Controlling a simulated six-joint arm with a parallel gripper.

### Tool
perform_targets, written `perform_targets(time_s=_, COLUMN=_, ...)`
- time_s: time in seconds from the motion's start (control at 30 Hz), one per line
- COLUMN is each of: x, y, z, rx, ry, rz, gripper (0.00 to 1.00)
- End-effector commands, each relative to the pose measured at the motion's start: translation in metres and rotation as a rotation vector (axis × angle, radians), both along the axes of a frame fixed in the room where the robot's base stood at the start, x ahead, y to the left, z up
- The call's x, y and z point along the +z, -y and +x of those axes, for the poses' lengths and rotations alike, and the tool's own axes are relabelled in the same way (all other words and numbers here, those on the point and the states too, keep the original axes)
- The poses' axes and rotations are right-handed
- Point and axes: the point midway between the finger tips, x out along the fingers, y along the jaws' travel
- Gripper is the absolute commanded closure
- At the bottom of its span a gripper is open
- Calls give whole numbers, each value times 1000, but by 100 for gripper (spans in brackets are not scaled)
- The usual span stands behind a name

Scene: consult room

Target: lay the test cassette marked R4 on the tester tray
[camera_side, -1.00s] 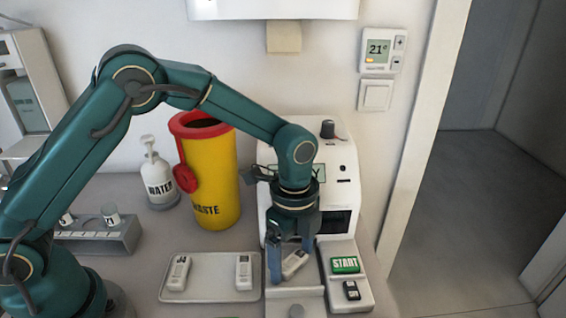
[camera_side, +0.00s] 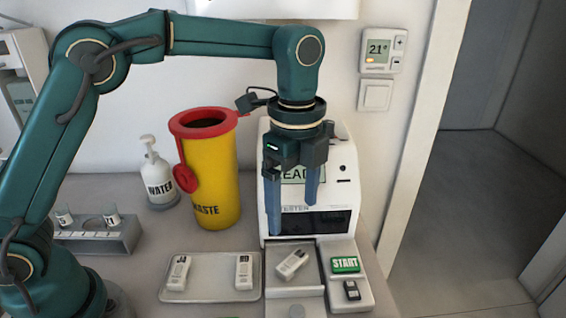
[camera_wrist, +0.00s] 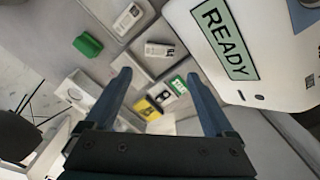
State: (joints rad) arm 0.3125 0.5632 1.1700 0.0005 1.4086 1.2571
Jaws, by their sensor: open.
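A white test cassette (camera_side: 292,263) lies at an angle on the tester tray (camera_side: 312,275), in front of the tester (camera_side: 352,190). Its mark is too small to read. Two more white cassettes, a left one (camera_side: 178,273) and a right one (camera_side: 243,272), lie on a flat grey tray (camera_side: 210,292); their marks cannot be read clearly. My gripper (camera_side: 292,212) is open and empty, pointing down above the tester tray, clear of the cassette. The wrist view shows its two fingers (camera_wrist: 159,75) spread apart.
The tester's READY screen shows in the wrist view (camera_wrist: 226,38). A green START button (camera_side: 345,264) and a dark button (camera_side: 352,290) are right of the tester tray. A yellow waste bin (camera_side: 210,175), a water bottle (camera_side: 158,178) and a grey rack (camera_side: 100,238) stand to the left.

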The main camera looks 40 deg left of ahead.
Motion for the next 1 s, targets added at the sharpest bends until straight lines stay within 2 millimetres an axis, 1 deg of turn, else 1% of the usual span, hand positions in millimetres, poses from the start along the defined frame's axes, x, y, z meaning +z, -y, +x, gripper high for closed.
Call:
perform_targets(time_s=0.13, x=11, y=-5, z=-3, rx=48, ry=16, rz=-5, gripper=12)
perform_targets(time_s=0.23, x=24, y=-15, z=-11, rx=162, ry=52, rz=-20, gripper=12)
perform_targets(time_s=0.4, x=47, y=-42, z=-38, rx=479, ry=141, rz=-69, gripper=12)
perform_targets(time_s=0.53, x=56, y=-61, z=-64, rx=732, ry=210, rz=-123, gripper=12)
perform_targets(time_s=0.67, x=56, y=-77, z=-92, rx=983, ry=273, rz=-189, gripper=12)
perform_targets(time_s=0.8, x=47, y=-90, z=-120, rx=1232, ry=330, rz=-270, gripper=12)
perform_targets(time_s=0.9, x=39, y=-96, z=-134, rx=1372, ry=360, rz=-321, gripper=12)
perform_targets(time_s=1.0, x=31, y=-99, z=-143, rx=1469, ry=378, rz=-359, gripper=12)
